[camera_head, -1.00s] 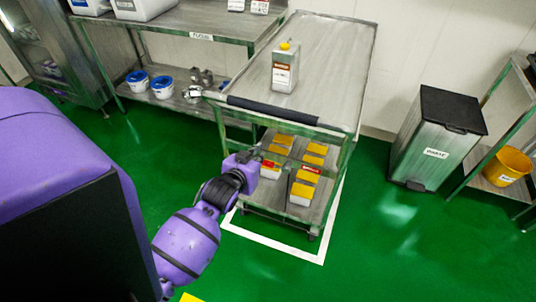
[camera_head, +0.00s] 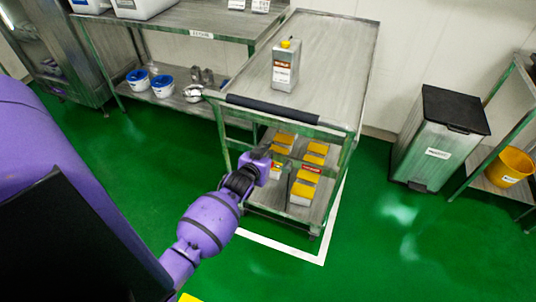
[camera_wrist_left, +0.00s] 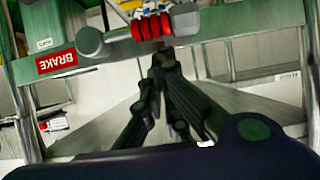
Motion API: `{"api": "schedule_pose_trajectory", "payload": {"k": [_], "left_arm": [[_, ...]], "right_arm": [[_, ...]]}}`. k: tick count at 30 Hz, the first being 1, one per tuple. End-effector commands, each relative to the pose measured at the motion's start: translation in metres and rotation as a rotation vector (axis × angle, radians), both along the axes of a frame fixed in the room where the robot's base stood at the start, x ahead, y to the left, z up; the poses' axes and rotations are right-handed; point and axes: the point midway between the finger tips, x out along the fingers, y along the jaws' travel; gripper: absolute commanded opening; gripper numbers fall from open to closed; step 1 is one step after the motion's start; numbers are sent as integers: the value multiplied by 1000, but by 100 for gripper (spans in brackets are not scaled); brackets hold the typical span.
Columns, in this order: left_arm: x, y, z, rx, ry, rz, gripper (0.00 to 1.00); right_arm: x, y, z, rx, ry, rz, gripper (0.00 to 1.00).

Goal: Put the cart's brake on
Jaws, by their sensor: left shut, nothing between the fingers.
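The steel cart (camera_head: 335,50) stands on the green floor, inside a white floor outline. In the left wrist view a red sign reading BRAKE (camera_wrist_left: 56,61) sits on the cart's frame. To its right is a red ribbed grip (camera_wrist_left: 152,27) on a grey metal bar. My left gripper (camera_wrist_left: 163,62) is shut and empty, its fingertips just below the red grip in that view. I cannot tell whether they touch it. In the head view my left gripper (camera_head: 262,155) is at the cart's near left side, below the black push handle (camera_head: 272,109), its fingers hard to make out. My right gripper is not seen.
A jug (camera_head: 286,66) stands on the cart's top. Several yellow-topped containers (camera_head: 302,194) stand on its lower shelf. A steel table (camera_head: 185,25) is behind to the left, a waste bin (camera_head: 437,140) to the right.

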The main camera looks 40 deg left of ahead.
Motion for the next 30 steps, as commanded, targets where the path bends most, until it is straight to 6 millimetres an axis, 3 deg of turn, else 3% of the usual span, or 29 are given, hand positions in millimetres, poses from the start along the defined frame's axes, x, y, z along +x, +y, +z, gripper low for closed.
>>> {"api": "schedule_pose_trajectory", "payload": {"k": [30], "left_arm": [[-3,7,-10,-112,-24,0,0]], "right_arm": [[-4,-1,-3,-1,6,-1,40]]}}
